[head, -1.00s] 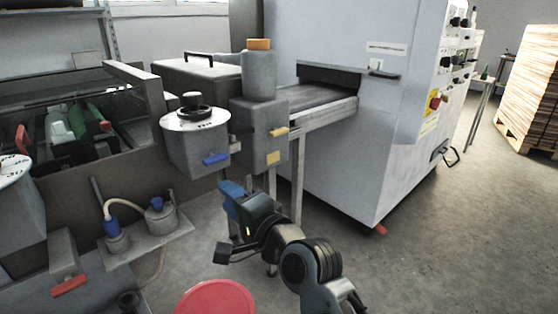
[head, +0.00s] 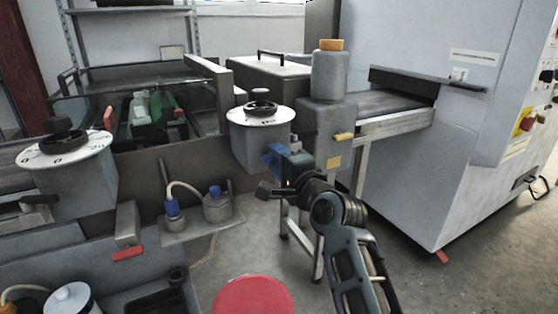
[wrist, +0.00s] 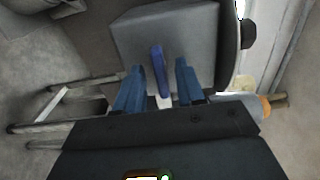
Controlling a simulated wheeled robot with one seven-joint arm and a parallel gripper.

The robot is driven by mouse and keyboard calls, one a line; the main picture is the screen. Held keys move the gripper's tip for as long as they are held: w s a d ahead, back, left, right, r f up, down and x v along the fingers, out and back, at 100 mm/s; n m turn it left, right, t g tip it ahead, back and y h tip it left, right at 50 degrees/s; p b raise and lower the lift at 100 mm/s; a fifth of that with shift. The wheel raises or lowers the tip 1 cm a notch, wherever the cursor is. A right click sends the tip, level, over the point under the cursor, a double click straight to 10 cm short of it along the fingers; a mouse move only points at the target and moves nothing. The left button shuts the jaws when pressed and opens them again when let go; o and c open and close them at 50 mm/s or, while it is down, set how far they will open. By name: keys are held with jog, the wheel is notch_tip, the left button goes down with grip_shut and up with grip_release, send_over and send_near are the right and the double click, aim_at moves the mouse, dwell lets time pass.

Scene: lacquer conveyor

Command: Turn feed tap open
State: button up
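A blue lever tap (wrist: 160,70) sticks out from the face of a grey dial unit (wrist: 140,32). In the head view the same unit (head: 252,145) has a round white dial on top, and its lever is hidden behind my fingers. My gripper (wrist: 160,82) has two blue fingers, apart and open, one on either side of the lever. It shows in the head view (head: 276,156) close in front of the unit's lower right. I cannot tell whether a finger touches the lever. No label shows which tap is the feed tap.
A yellow lever (head: 343,137) is on the grey box to the right. A red lever (head: 128,253) is at lower left. Hosed pots (head: 217,204) stand on a low shelf. Open floor lies to the right.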

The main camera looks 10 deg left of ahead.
grip_shut()
dwell(0.3)
jog(key=shift+n, duration=0.3)
jog(key=n+b, duration=0.8)
jog(key=n, duration=0.9)
jog(key=shift+n+b, duration=0.3)
dwell(0.4)
